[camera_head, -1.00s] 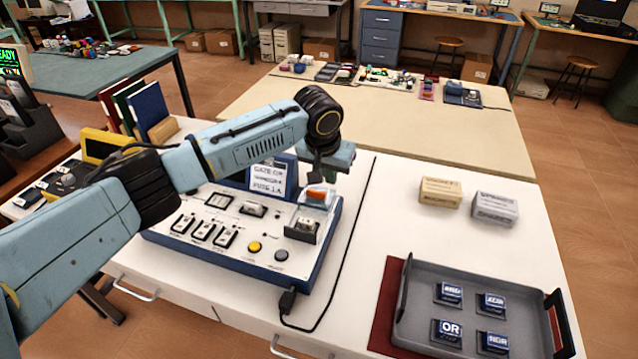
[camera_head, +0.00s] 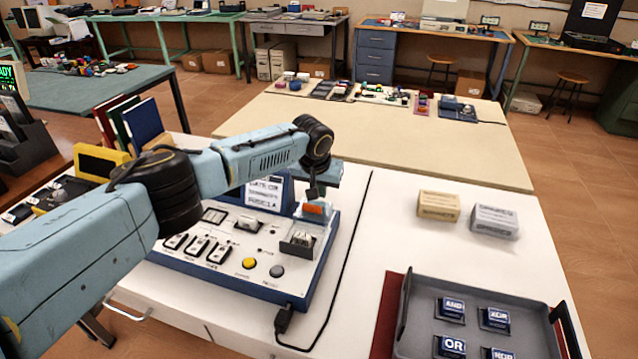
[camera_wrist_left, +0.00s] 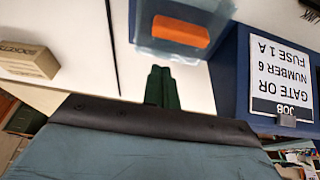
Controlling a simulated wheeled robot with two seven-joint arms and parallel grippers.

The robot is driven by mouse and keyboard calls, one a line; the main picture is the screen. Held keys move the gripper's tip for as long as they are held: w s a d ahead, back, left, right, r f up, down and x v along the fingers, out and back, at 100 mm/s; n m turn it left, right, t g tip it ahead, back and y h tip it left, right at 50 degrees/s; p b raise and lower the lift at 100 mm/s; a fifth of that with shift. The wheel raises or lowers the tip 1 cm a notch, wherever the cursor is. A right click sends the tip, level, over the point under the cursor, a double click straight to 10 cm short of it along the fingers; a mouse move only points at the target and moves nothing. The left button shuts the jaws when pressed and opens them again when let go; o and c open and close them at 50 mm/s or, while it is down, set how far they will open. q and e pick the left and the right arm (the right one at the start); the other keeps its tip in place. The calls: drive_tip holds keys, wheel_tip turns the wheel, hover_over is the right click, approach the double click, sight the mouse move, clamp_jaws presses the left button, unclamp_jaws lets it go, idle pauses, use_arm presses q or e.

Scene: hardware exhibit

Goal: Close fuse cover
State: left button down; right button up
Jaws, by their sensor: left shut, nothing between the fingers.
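The blue-edged exhibit panel (camera_head: 243,262) lies on the white bench. Its clear fuse cover (camera_wrist_left: 143,50) with an orange tab (camera_head: 313,208) stands raised at the back of the fuse socket (camera_head: 298,243), so it is open. The orange tab also shows at the top of the left wrist view (camera_wrist_left: 181,31). My left gripper (camera_head: 317,190) is behind the cover, its fingers partly hidden in the head view. In the left wrist view its dark green fingers (camera_wrist_left: 161,85) are together and empty, close to the cover; contact cannot be told. My right gripper is not in view.
A job sign (camera_head: 265,193) stands at the panel's back edge, left of my gripper. A black cable (camera_head: 345,255) runs along the panel's right side. Two small boxes (camera_head: 438,206) and a grey tray (camera_head: 425,287) of labelled blocks lie to the right.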

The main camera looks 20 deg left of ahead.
sight(313, 211)
use_arm(q)
drive_tip(key=shift+s+a+r+p, duration=0.1)
drive_tip(key=shift+s+p, duration=0.1)
drive_tip(key=shift+s, duration=0.35)
drive_tip(key=shift+s+a+r+p, duration=0.1)
drive_tip(key=shift+s+p, duration=0.1)
drive_tip(key=shift+s, duration=1.2)
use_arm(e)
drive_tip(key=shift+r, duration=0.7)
use_arm(q)
drive_tip(key=shift+d, duration=0.1)
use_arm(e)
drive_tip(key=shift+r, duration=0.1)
